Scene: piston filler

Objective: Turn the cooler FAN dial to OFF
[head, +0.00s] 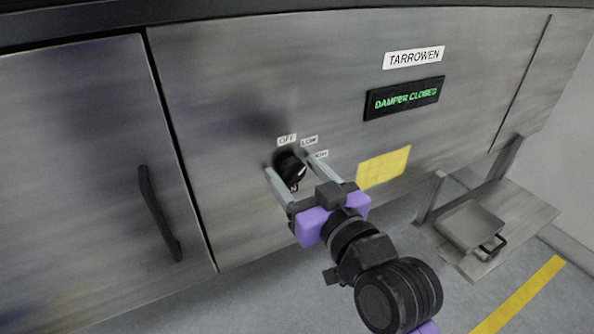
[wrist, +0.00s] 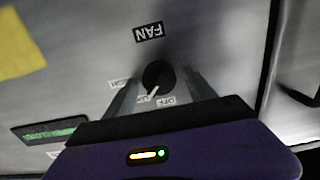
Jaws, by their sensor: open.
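The FAN dial is a round black knob (head: 291,168) on the steel panel, below the OFF label (head: 287,140) and LOW label (head: 309,141) in the head view. The wrist view shows the knob (wrist: 158,76) upside down, with the FAN plate (wrist: 148,32) beyond it. Its white pointer line aims between LOW and OFF, seemingly nearer LOW. My gripper (head: 289,160) is open, its two fingers on either side of the knob. In the wrist view my gripper (wrist: 161,78) shows gaps beside the knob; contact is not visible.
A lit DAMPER CLOSED display (head: 404,98) and a yellow plate (head: 384,167) are on the panel to the right. A dark door handle (head: 159,212) stands out on the left. A metal shelf with a box (head: 470,225) is at lower right.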

